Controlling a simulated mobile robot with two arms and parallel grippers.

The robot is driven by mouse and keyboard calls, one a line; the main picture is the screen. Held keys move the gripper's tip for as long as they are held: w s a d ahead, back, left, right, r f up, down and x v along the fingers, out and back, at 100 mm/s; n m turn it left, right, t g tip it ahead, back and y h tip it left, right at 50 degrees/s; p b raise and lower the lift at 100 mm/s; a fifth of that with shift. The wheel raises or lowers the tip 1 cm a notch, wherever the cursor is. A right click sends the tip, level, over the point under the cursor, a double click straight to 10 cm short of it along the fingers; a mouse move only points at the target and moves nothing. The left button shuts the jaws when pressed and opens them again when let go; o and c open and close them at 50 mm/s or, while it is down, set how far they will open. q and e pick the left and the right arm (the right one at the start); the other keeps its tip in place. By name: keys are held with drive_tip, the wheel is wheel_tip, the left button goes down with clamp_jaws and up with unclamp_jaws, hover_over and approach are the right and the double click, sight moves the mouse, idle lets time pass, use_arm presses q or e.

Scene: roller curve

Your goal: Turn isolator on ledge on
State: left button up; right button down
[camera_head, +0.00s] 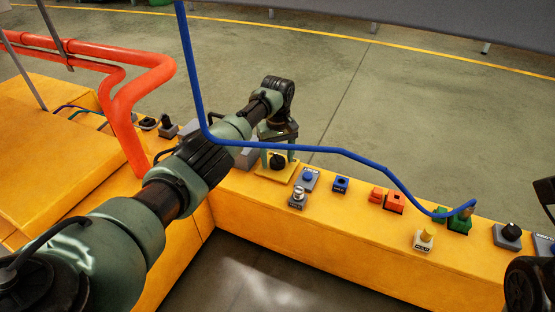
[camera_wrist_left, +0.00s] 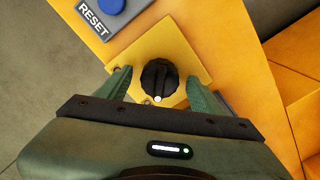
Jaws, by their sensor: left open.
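The isolator is a black rotary knob (camera_wrist_left: 158,75) on a yellow square plate (camera_wrist_left: 188,52) on the yellow ledge (camera_head: 330,214). In the head view the knob (camera_head: 277,161) shows below my left gripper (camera_head: 278,148). In the left wrist view the knob's white mark points toward the gripper body. My left gripper (camera_wrist_left: 159,86) is open, with one green finger on each side of the knob. A gap shows between each finger and the knob. I cannot tell whether the fingers reach down to the plate.
A blue RESET button (camera_wrist_left: 110,6) sits beside the plate. Several other controls line the ledge to the right, including a red one (camera_head: 394,202) and a black knob (camera_head: 511,231). A blue cable (camera_head: 330,150) hangs across. Orange pipes (camera_head: 128,100) stand left. Dark parts at the right edge seem mine.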

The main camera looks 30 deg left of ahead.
use_arm(q)
drive_tip(key=c, duration=1.4)
